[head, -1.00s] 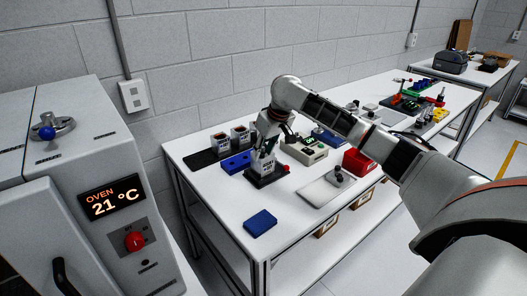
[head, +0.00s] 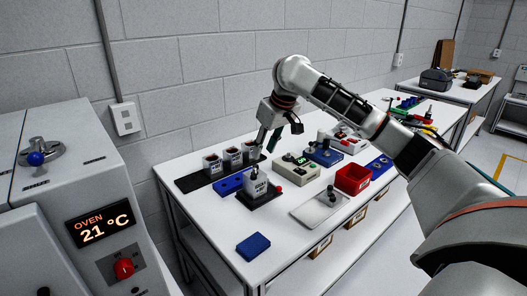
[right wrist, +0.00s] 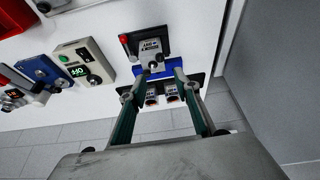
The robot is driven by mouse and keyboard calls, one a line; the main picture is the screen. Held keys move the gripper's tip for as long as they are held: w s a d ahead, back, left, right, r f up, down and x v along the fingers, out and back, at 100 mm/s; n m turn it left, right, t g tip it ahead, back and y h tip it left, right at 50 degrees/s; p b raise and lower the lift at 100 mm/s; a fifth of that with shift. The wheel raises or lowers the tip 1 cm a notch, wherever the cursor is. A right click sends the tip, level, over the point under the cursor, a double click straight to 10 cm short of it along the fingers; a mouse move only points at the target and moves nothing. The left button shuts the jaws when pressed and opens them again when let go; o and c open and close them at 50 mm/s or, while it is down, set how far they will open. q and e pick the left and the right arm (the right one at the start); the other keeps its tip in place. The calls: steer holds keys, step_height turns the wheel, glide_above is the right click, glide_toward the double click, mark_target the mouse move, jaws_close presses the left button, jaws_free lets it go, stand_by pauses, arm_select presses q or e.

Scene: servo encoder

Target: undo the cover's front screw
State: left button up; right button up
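A small grey unit with dark lettering (head: 257,184) stands upright in a black stand with a red knob (head: 279,188). It also shows at the top of the right wrist view (right wrist: 150,46). Which part is its cover, and the front screw, are too small to tell. My right gripper (head: 266,142) is above and behind the unit, apart from it. In the right wrist view the right gripper (right wrist: 155,85) has its two fingers spread with nothing held between them. My left gripper is not in view.
A beige box with a green display (head: 294,168), a red bin (head: 353,178) and a grey plate (head: 320,208) lie to the right. A blue pad (head: 253,246) lies in front. The oven (head: 98,222) stands left.

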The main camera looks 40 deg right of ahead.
steer(key=m+g, duration=0.4)
steer(key=m, duration=1.1)
glide_above(254, 176)
step_height(254, 176, down, 3)
steer(key=shift+f, duration=0.1)
steer(key=m, duration=0.3)
steer(key=shift+w, duration=0.1)
steer(key=shift+f, duration=4)
jaws_close()
